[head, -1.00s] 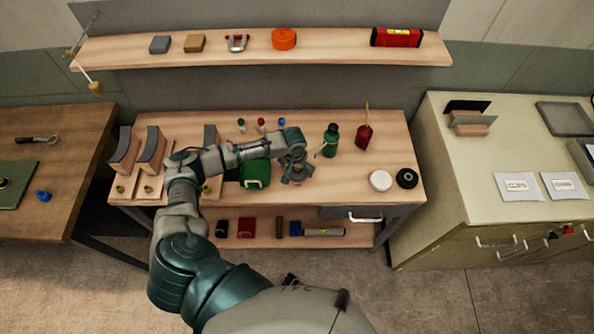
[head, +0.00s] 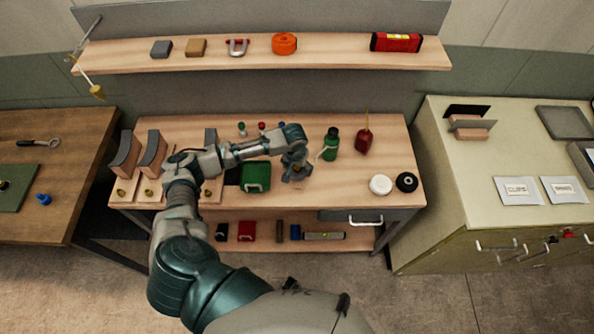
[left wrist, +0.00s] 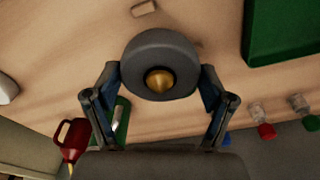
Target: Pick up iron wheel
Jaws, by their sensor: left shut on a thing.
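The iron wheel (left wrist: 160,65) is a dark grey disc with a brass-coloured hub in the left wrist view. My left gripper (left wrist: 160,85) is shut on it, with one finger against each side. In the head view my left gripper (head: 296,174) is over the middle of the wooden workbench (head: 330,190), just right of a green case (head: 255,177). It mostly hides the wheel there. I cannot tell whether the wheel still touches the bench top. My right gripper is not in view.
A green bottle (head: 331,143) and a red oil can (head: 364,142) stand right of the gripper. A white disc (head: 380,184) and a black disc (head: 406,182) lie at the bench's right end. Small capped bottles (head: 262,128) stand behind my arm. A shelf (head: 340,55) spans above.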

